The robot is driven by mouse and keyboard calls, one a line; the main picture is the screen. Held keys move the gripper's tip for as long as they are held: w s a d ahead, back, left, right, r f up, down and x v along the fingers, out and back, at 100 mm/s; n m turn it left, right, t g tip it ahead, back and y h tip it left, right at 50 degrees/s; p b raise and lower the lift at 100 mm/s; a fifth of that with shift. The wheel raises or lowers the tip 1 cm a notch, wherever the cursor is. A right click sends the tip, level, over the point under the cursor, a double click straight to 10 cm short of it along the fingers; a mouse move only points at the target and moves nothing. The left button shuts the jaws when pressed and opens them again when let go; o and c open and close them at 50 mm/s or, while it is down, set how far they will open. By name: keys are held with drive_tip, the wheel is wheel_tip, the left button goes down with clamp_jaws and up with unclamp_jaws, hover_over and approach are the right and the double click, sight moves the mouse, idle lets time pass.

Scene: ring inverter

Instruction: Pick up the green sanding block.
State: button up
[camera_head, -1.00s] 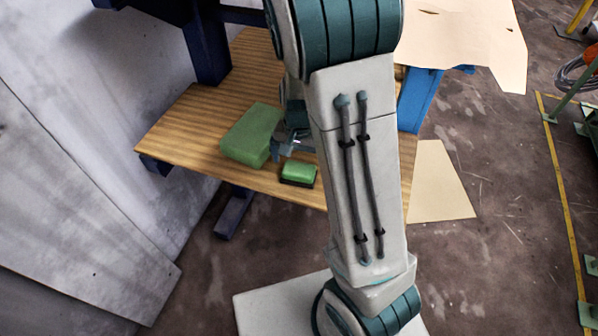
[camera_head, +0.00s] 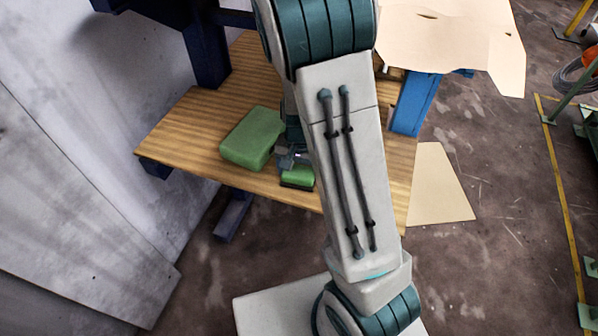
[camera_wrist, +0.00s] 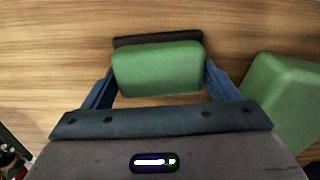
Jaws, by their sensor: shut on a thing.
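The green sanding block (camera_head: 297,176) is small, with a green top and a dark base, and lies near the front edge of the wooden tabletop. In the wrist view the sanding block (camera_wrist: 158,69) sits between the two blue-grey fingers. My gripper (camera_wrist: 158,80) is shut on it, one finger against each short end. In the head view my gripper (camera_head: 290,161) is partly hidden by my arm. The block appears to rest on the table; I cannot make out any gap beneath it.
A larger green block (camera_head: 252,138) lies just left of the gripper, and it shows at the right of the wrist view (camera_wrist: 285,100). The wooden table (camera_head: 190,125) has clear room to the left. A grey wall stands left, and pale sheets (camera_head: 440,180) lie to the right.

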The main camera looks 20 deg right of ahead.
drive_tip(key=shift+w+r, duration=0.1)
drive_tip(key=shift+r, duration=0.3)
drive_tip(key=r, duration=0.3)
drive_tip(key=shift+d+r, duration=0.2)
drive_tip(key=shift+r, duration=0.15)
drive_tip(key=s+d+r+b, duration=0.1)
drive_tip(key=s+d+r, duration=0.4)
drive_tip(key=d, duration=0.5)
drive_tip(key=shift+s+r+b, duration=0.3)
drive_tip(key=shift+r+b, duration=0.1)
drive_tip(key=shift+r, duration=0.35)
drive_tip(key=o, duration=0.4)
drive_tip(key=shift+c, duration=1.3)
drive_tip(key=shift+a, duration=0.1)
